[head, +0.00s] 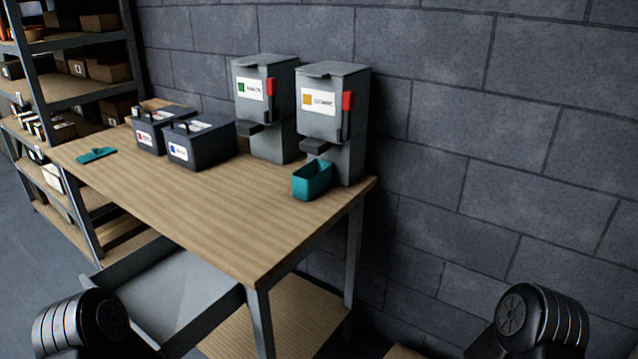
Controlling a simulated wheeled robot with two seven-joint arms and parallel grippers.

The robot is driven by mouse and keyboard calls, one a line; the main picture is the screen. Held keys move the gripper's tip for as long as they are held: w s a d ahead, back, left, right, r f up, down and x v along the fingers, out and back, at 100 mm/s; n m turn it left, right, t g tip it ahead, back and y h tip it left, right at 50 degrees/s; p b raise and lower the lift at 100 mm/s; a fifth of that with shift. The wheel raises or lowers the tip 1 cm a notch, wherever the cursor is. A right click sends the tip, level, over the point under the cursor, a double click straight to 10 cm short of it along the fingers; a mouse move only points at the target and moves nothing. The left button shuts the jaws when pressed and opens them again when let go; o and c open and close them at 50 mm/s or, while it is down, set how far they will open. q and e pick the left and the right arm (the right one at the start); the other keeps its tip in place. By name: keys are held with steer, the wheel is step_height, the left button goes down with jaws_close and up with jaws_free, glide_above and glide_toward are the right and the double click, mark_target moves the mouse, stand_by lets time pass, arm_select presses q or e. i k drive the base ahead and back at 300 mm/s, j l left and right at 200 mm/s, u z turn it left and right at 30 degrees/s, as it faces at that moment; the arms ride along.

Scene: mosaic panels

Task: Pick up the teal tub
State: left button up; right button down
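A teal tub (312,181) stands upright on the wooden table, near its right edge. It sits in front of the grey dispenser with the orange label, below its dark spout. It looks open at the top, and I cannot see its bottom inside. Dark rounded parts of my arms show at the bottom left and bottom right corners. Neither of my grippers is in view, and nothing touches the tub.
Two grey dispensers (332,95) with red levers stand at the table's back. Two dark boxes (201,143) and a flat teal item (97,155) lie farther left. The wooden tabletop (215,210) is clear in front. A loaded shelf rack (72,88) is at left; a block wall (470,130) is behind.

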mark_target(310, 181)
steer(key=i+l+z, duration=0.25)
steer(key=i+l, duration=0.15)
steer(key=i+l+z, duration=0.3)
steer(key=i, duration=0.25)
